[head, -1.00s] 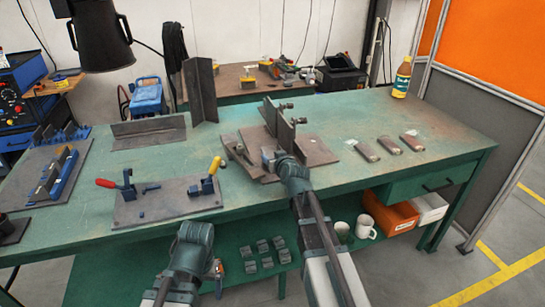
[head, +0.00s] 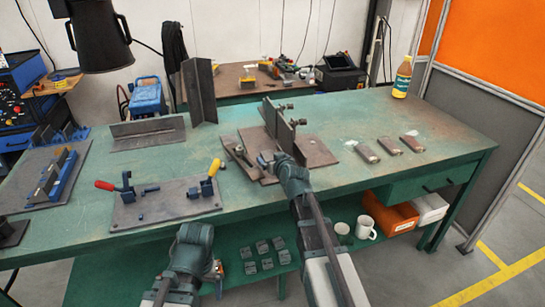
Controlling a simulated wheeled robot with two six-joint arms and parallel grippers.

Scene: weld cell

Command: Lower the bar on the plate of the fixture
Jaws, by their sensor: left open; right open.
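A fixture stands mid-table: a brown base plate (head: 316,152) carrying upright dark steel plates (head: 279,126) with small clamps on them. A narrow dark bar (head: 240,160) shows at its left edge; I cannot tell whether it touches the plate. My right gripper (head: 266,161) is open at the fixture's front, close to the plate, between that bar and the uprights. My wrist partly hides the near edge. My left gripper (head: 194,236) is open and low in front of the table's front edge; its fingertips are mostly hidden.
A grey plate (head: 165,205) with a red-handled and a yellow-handled clamp lies front left. Steel angles (head: 148,133) stand behind it. Several small flat pieces (head: 389,145) lie to the right, with a bottle (head: 401,78) at the back right. The right front of the green table (head: 430,165) is clear.

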